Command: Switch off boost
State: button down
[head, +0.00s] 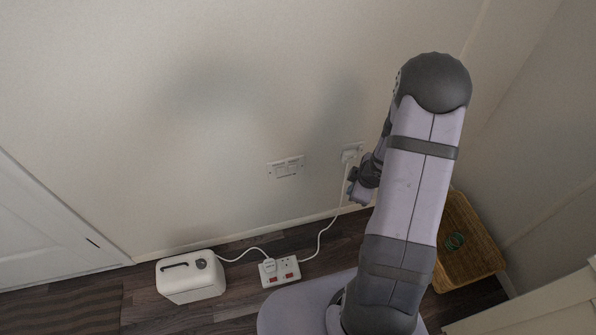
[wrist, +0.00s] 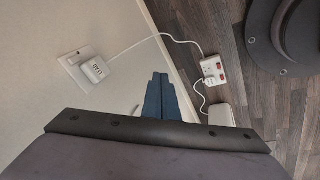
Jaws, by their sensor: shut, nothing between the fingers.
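A white wall plate with a row of small switches (head: 286,167) is on the wall in the head view, left of my gripper. Its labels are too small to read, so I cannot tell which switch is boost or how it is set. My gripper (wrist: 160,76) shows in the wrist view with its two blue fingers together and empty, close to the wall. In the head view my arm partly hides the gripper. I cannot make out the switch plate in the wrist view.
A wall socket with a white plug (wrist: 93,68) is near the gripper. Its cable runs down to a power strip (head: 281,271) with red switches on the floor. A white canister-like box (head: 190,277) stands left of it. A wicker basket (head: 468,245) is at the right.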

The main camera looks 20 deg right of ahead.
jog(key=w+a+r+n+t+y, duration=0.1)
jog(key=w+a+r+n+y, duration=0.1)
jog(key=a, duration=0.2)
jog(key=w+a+r+n+t+y, duration=0.1)
jog(key=w+a+r+n+y, duration=0.1)
jog(key=a, duration=0.3)
jog(key=shift+a+r+n+y, duration=0.15)
jog(key=shift+n+y, duration=0.25)
jog(key=shift+n, duration=0.4)
jog(key=shift+w, duration=0.15)
jog(key=b, duration=0.3)
send_near(292, 169)
jog(key=shift+s+f+x, duration=0.1)
jog(key=shift+s+x, duration=0.05)
jog(key=shift+x, duration=0.85)
jog(key=shift+s+f+x, duration=0.1)
jog(key=shift+s+x, duration=0.1)
jog(key=shift+x, duration=0.85)
jog(key=shift+s+x, duration=0.15)
jog(key=shift+x, duration=0.85)
jog(key=shift+a, duration=0.2)
